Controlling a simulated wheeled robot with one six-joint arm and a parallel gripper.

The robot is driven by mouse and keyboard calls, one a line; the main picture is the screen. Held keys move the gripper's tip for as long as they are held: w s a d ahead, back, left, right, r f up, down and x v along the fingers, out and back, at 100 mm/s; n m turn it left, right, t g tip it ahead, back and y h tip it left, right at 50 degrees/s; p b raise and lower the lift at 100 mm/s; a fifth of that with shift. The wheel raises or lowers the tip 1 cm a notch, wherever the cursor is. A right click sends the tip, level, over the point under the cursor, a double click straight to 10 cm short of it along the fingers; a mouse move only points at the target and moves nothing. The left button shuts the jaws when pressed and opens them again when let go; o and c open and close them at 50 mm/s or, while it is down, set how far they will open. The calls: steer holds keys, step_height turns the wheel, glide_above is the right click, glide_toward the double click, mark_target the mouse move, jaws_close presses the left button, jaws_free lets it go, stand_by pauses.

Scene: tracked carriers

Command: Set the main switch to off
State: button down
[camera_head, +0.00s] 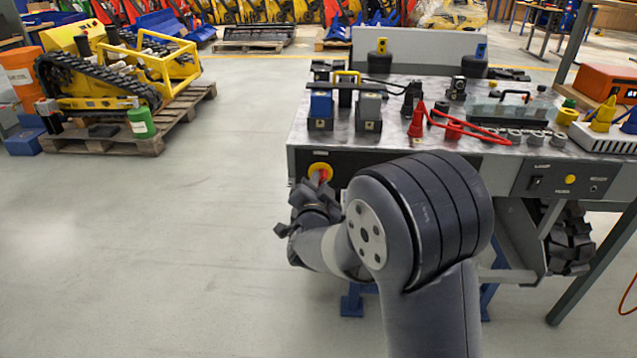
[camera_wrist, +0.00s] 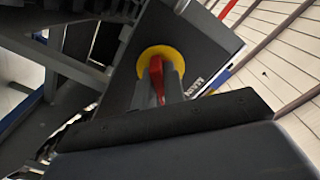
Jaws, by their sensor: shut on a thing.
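The main switch (camera_head: 320,168) is a red handle on a round yellow plate, set in the left part of the workbench carrier's front panel. In the wrist view the yellow plate (camera_wrist: 161,54) shows with the red handle (camera_wrist: 157,80) standing out from it. My gripper (camera_head: 318,188) is in front of the switch, below the bench top. In the wrist view its two fingers (camera_wrist: 160,84) lie on both sides of the red handle, shut on it. The handle looks roughly upright in the head view. Any position marks on the plate are too small to read.
The metal bench top (camera_head: 300,125) carries blue and grey blocks, a red cone and cables. A panel with a yellow button (camera_head: 570,179) is at the right front. A yellow tracked machine (camera_head: 100,70) stands on a pallet at the left. The floor (camera_head: 180,250) at left is clear.

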stand_by(0.4)
steer(key=n+p, duration=0.1)
steer(key=n, duration=0.3)
steer(key=shift+p, duration=0.3)
steer(key=shift+d+n+p, duration=0.1)
steer(key=shift+n+p, duration=0.5)
steer(key=shift+n, duration=1.3)
steer(key=c, duration=1.5)
jaws_free()
steer(key=shift+s, duration=0.15)
steer(key=s, duration=0.5)
steer(key=s+p, duration=0.1)
steer(key=s, duration=0.4)
steer(key=shift+s+a, duration=0.2)
steer(key=shift+s, duration=0.1)
